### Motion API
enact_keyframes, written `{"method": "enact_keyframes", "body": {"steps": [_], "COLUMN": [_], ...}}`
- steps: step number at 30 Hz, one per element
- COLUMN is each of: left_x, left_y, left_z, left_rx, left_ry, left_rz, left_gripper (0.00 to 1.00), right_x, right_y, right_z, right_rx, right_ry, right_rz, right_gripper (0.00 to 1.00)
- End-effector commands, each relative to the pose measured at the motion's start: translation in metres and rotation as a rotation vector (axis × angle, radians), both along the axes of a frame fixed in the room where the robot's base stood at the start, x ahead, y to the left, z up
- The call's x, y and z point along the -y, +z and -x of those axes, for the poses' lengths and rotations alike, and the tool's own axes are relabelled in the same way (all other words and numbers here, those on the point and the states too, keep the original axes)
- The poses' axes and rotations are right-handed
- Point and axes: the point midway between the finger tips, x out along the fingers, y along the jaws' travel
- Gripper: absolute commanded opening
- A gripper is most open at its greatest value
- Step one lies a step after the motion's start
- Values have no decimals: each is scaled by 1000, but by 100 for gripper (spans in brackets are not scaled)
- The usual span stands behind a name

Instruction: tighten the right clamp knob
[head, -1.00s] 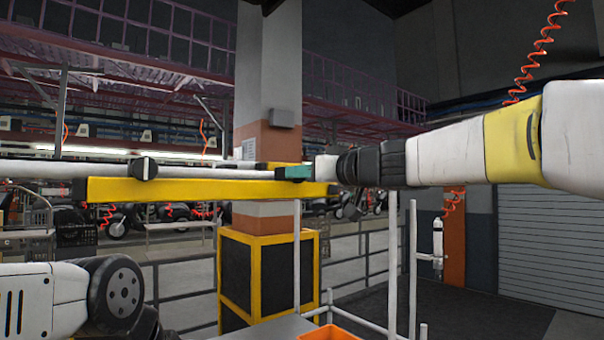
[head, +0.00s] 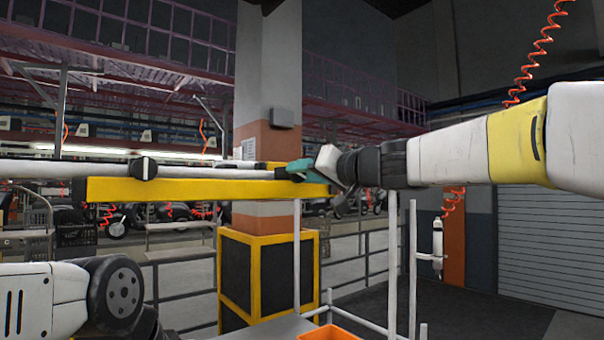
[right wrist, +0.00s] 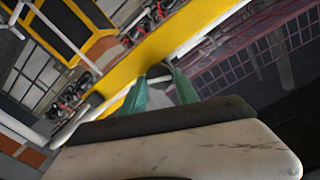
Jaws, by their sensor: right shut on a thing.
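The right clamp knob (right wrist: 159,71) is a small dark knob against the yellow beam. In the right wrist view it lies between the green fingertips. My right gripper (head: 298,170) reaches in from the right in the head view and is shut on this knob, tilted, largely covering it there. The left clamp knob (head: 143,168) is round and black with a pale bar across it. It sits on the pale rail (head: 210,172) above the yellow beam (head: 190,189). My left arm shows at the lower left, but its gripper is out of view.
A yellow-framed black box (head: 268,280) stands below the beam by the pillar (head: 268,90). White upright posts (head: 392,260) and an orange bin (head: 328,333) are in the lower middle. Open floor lies at the lower right.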

Motion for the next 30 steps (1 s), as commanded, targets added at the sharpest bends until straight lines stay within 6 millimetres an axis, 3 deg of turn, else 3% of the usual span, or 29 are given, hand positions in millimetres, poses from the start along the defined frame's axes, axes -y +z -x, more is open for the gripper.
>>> {"method": "enact_keyframes", "body": {"steps": [30], "left_x": [0], "left_y": [0], "left_z": [0], "left_rx": [0], "left_ry": [0], "left_rz": [0], "left_gripper": [58], "right_x": [3], "right_y": [-3], "right_z": [-2], "right_rx": [-547], "right_ry": [-2], "right_rz": [-753], "right_gripper": [0]}}
